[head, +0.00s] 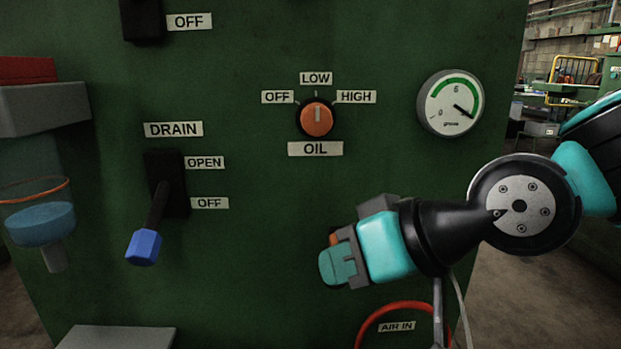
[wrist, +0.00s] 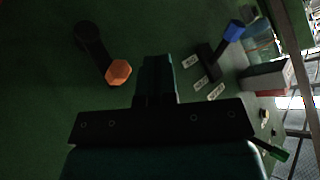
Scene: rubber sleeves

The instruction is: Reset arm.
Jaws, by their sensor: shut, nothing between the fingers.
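My gripper (head: 338,266) is shut and empty in front of the lower middle of the green panel, pointing left in the head view. Its closed fingers also show in the wrist view (wrist: 157,78). A lever with an orange handle (wrist: 118,72) and black arm is beside the fingers in the wrist view, apart from them in the picture. In the head view my gripper hides most of it; only a bit of orange shows. The blue-handled drain lever (head: 144,247) hangs down, left of my gripper. It also shows in the wrist view (wrist: 234,30).
The orange oil knob (head: 316,118) points up to LOW. A round gauge (head: 450,103) is at the upper right. A red hose (head: 400,308) loops below my arm at the AIR IN label. A cup of blue liquid (head: 40,222) hangs at the left.

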